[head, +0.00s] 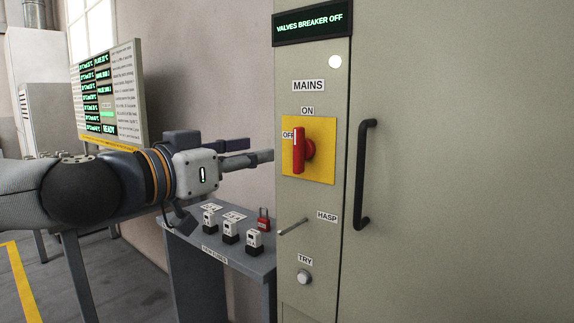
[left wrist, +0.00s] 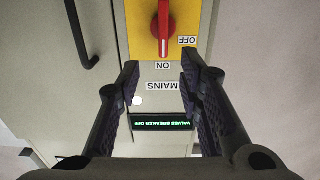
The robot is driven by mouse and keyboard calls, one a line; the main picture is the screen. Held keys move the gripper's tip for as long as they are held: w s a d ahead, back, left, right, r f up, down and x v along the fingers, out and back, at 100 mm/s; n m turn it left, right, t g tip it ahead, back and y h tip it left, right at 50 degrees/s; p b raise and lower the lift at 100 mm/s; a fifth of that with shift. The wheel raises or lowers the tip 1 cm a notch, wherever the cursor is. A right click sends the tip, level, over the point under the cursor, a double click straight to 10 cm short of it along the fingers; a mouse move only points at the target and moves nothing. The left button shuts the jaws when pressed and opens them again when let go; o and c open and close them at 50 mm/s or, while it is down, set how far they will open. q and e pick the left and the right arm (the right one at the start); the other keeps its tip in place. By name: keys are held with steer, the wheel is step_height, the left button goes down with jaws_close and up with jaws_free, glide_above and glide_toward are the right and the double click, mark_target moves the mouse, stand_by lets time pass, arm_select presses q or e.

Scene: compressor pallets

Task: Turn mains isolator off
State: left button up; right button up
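The mains isolator is a red rotary handle (head: 299,151) on a yellow plate (head: 322,168) on the cabinet front. The handle stands upright, its white line toward the ON label above; the OFF label is at its left. In the left wrist view, which is upside down, the red handle (left wrist: 163,30) is at the top, beyond the fingertips. My left gripper (head: 262,150) is open and empty, left of the handle and apart from it. Its two fingers (left wrist: 160,72) are spread wide in the left wrist view. My right gripper is not in view.
A black door handle (head: 364,175) is right of the isolator. A hasp rod (head: 293,227) and a TRY button (head: 304,276) are below it. A lit display (head: 313,22) reads VALVES BREAKER OFF. A small table (head: 240,256) holds padlock items and a red padlock (head: 264,221).

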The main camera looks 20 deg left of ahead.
arm_select(q)
steer(key=b, duration=0.2)
glide_toward(295, 144)
steer(key=w+f, duration=0.2)
steer(key=w+d, duration=0.1)
steer(key=w+r+b, duration=0.1)
steer(key=w, duration=0.1)
steer(key=w+d, duration=0.1)
steer(key=w, duration=0.1)
steer(key=shift+w+d+r, duration=0.1)
steer(key=shift+d+r, duration=0.15)
steer(key=shift+d, duration=0.05)
steer(key=shift+w+d+r, duration=0.25)
steer(key=shift+w+r, duration=0.05)
steer(key=shift+w, duration=0.25)
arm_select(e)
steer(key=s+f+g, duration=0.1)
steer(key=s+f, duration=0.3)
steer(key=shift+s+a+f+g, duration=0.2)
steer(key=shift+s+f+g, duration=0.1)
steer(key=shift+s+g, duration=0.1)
arm_select(q)
steer(key=shift+c, duration=0.3)
jaws_close()
